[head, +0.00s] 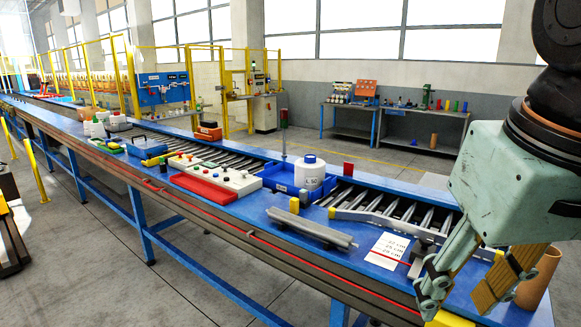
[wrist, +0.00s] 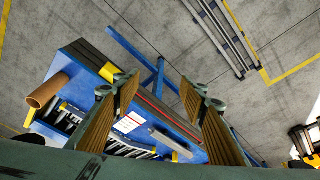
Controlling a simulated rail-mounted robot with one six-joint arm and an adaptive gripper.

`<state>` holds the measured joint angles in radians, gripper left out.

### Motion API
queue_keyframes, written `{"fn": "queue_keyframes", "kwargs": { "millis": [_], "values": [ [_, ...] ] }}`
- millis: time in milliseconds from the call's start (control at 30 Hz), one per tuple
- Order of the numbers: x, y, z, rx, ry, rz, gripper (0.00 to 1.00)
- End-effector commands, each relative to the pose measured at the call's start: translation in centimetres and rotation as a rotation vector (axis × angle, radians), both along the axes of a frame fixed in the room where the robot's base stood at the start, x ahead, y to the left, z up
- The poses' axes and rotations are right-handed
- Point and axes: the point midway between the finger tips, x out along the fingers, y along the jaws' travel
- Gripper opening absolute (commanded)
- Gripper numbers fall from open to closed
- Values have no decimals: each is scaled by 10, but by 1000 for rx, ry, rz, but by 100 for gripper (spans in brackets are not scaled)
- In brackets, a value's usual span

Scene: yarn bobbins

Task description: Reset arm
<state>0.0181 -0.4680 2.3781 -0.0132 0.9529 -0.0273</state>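My gripper (head: 462,283) hangs at the right side of the head view, by the near right end of the blue conveyor bench (head: 300,262). In the wrist view my gripper (wrist: 165,95) has its two brown-padded fingers wide apart, with nothing between them.
Grey bars (head: 312,229), a white paper sheet (head: 387,250) and a control box with buttons (head: 218,178) lie along the bench. A roller track (head: 400,210) runs along it. Work tables (head: 390,122) stand by the back wall. The floor in front is clear.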

Motion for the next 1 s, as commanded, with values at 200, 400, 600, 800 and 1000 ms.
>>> {"fn": "queue_keyframes", "kwargs": {
  "millis": [200,400,600,800,1000],
  "values": [
    [-31,5,-22,9,-35,-5,39],
    [-49,8,-35,16,-58,-10,39],
    [-55,9,-41,19,-64,-11,39],
    [-56,9,-40,19,-65,-11,39],
    [-55,9,-40,19,-64,-11,39]
  ]
}}
